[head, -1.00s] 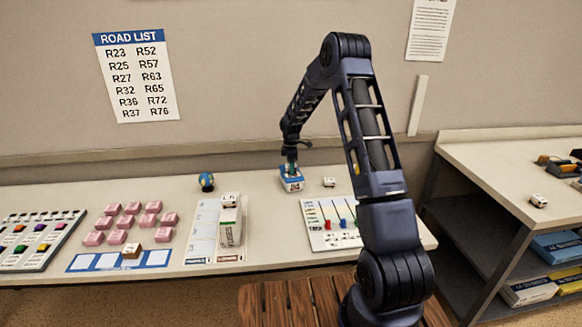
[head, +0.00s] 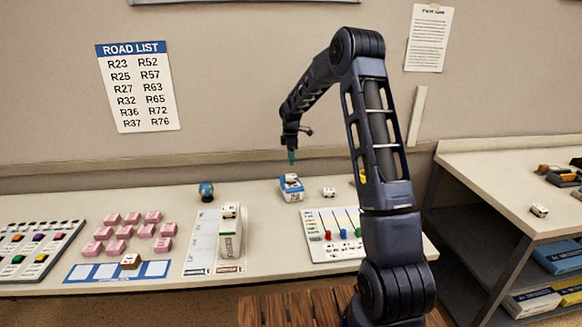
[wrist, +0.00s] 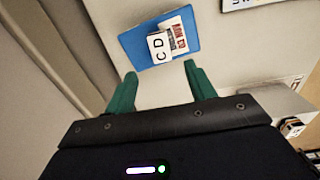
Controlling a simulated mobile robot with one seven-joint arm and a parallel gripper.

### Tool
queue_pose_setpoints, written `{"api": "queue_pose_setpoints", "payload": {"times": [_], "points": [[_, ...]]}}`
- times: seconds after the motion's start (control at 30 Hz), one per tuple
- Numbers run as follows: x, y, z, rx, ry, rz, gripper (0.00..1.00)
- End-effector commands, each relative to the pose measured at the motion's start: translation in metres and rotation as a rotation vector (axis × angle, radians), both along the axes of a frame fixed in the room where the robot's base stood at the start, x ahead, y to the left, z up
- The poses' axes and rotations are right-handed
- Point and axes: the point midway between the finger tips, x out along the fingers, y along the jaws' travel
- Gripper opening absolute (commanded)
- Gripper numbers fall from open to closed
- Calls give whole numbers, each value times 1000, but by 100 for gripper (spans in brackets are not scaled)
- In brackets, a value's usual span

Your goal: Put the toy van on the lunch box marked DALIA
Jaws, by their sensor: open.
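A blue lunch box (head: 294,195) with a white front label stands on the far part of the table in the head view. I cannot read its name. A small white, van-like block (head: 290,179) rests on it. In the wrist view the blue lid (wrist: 138,46) bears this white piece (wrist: 158,46), with the letters C D and a red-and-white marked part beside it. My gripper (head: 291,157) is directly above in the head view, apart from it. In the wrist view the green fingers (wrist: 160,80) are spread with nothing between them.
A small white block (head: 329,192) lies right of the lunch box, and a slider board (head: 330,245) is nearer. A tall white box (head: 230,240) with an item on top stands at front left. A blue-green round object (head: 206,191) stands left. Pink blocks (head: 124,232) lie further left.

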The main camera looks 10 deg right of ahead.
Motion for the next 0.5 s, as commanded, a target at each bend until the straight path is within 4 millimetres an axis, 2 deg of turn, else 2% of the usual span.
{"api": "queue_pose_setpoints", "payload": {"times": [0.27,0.37,0.5], "points": [[-3,-2,23,-1,-3,-10,55],[-12,-6,39,-4,-15,-44,55],[-38,-17,74,-9,-43,-139,55]]}}
